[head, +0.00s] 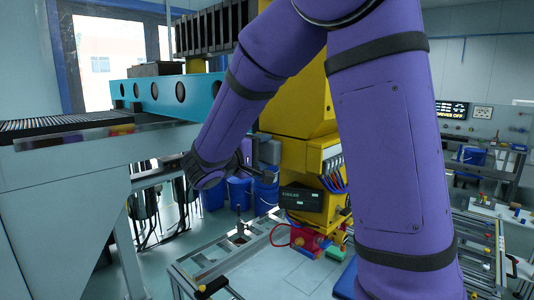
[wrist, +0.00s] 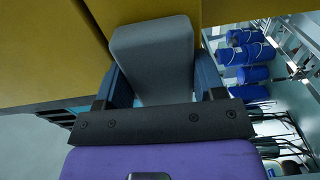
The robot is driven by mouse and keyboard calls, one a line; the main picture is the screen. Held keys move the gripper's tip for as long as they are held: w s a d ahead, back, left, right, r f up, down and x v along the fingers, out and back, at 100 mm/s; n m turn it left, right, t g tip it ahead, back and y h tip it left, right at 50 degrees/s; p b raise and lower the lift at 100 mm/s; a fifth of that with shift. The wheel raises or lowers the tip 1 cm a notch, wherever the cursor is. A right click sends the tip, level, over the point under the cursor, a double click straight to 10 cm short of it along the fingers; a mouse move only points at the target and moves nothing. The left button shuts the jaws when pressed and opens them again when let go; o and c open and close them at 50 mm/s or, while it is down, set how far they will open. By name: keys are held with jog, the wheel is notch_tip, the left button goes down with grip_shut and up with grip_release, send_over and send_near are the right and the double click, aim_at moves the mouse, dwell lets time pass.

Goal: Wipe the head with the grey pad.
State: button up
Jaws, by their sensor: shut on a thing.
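The grey pad (wrist: 152,52) is a block with a wider top end, held upright in the wrist view. My gripper (wrist: 160,75) is shut on it, with one dark blue finger on each side. A large yellow surface (wrist: 50,50) fills the area behind the pad; whether they touch cannot be told. In the head view the yellow machine body (head: 305,105) stands beyond my purple arm, and I take it to be the head or its housing.
A teal beam with round holes (head: 165,92) lies at the left. Blue drums (head: 240,190) stand behind. The fixture plate (head: 290,275) has bare room.

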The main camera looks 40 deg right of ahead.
jog(key=shift+w, duration=0.65)
jog(key=shift+a, duration=0.2)
jog(key=shift+s+a, duration=0.2)
jog(key=shift+a, duration=0.7)
jog(key=shift+s+a, duration=0.15)
jog(key=shift+a, duration=0.75)
jog(key=shift+s+a, duration=0.2)
jog(key=shift+a, duration=0.7)
jog(key=shift+a, duration=0.1)
jog(key=shift+s+a, duration=0.15)
jog(key=shift+a, duration=0.55)
jog(key=shift+s+a, duration=0.15)
jog(key=shift+a, duration=0.5)
